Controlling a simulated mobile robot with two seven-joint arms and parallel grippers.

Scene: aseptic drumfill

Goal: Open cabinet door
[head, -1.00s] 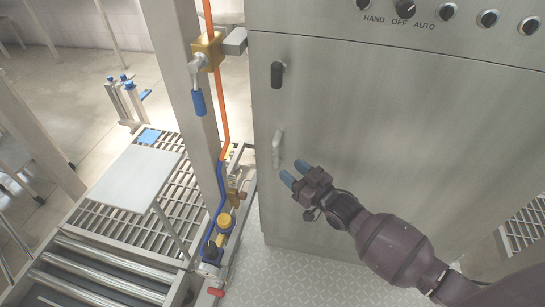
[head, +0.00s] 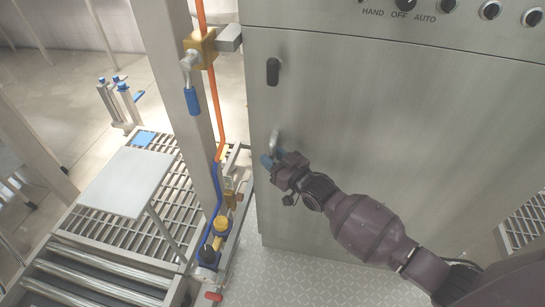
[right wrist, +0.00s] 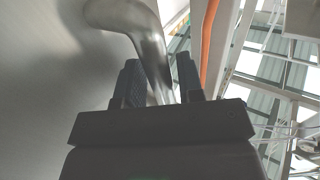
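The steel cabinet door (head: 390,130) is closed, with a black latch (head: 273,71) near its upper left edge. Below the latch is a metal handle (head: 274,140), whose curved bar (right wrist: 147,40) also shows in the right wrist view. My right gripper (head: 271,160) is at the handle's lower end. In the right wrist view its two dark fingers (right wrist: 161,85) stand on either side of the bar, with a gap between them. Whether they touch the bar I cannot tell. My left gripper is out of view.
A post with a yellow valve (head: 201,46), blue lever and orange pipe stands just left of the cabinet. Lower pipework with a yellow fitting (head: 221,226), a roller conveyor (head: 90,272) and a grey plate (head: 128,182) lie further left. Patterned floor below the door is clear.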

